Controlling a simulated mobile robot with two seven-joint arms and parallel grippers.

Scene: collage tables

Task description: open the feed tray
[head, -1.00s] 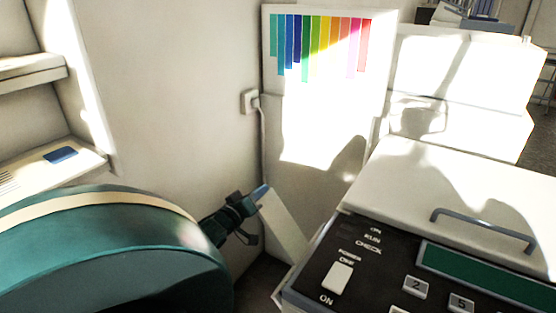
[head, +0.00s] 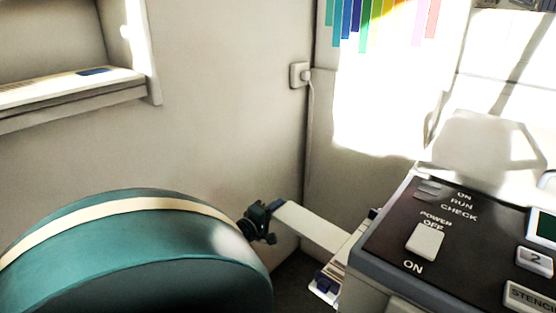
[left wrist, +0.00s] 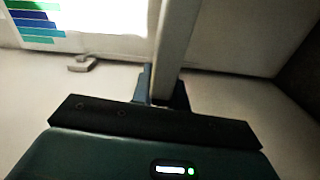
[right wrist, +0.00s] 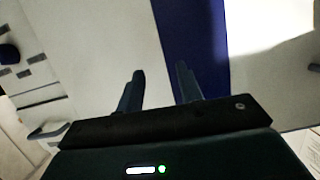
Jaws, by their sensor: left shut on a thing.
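The feed tray (head: 318,231) is a pale flat flap on the left side of the duplicator (head: 385,285). In the head view it slopes gently down to the right toward the machine, its outer end raised. My left gripper (head: 272,209) is shut on that outer end. In the left wrist view the tray (left wrist: 178,40) shows nearly edge-on between the fingers (left wrist: 163,88). My right gripper (right wrist: 160,88) is open and empty in its wrist view and out of the head view.
The duplicator's dark panel has a white power switch (head: 425,241). White and blue parts (head: 325,285) show under the tray by the machine. A wall socket (head: 299,74) with a cord is behind, and a shelf (head: 70,95) is at upper left. Bare wall lies behind my left gripper.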

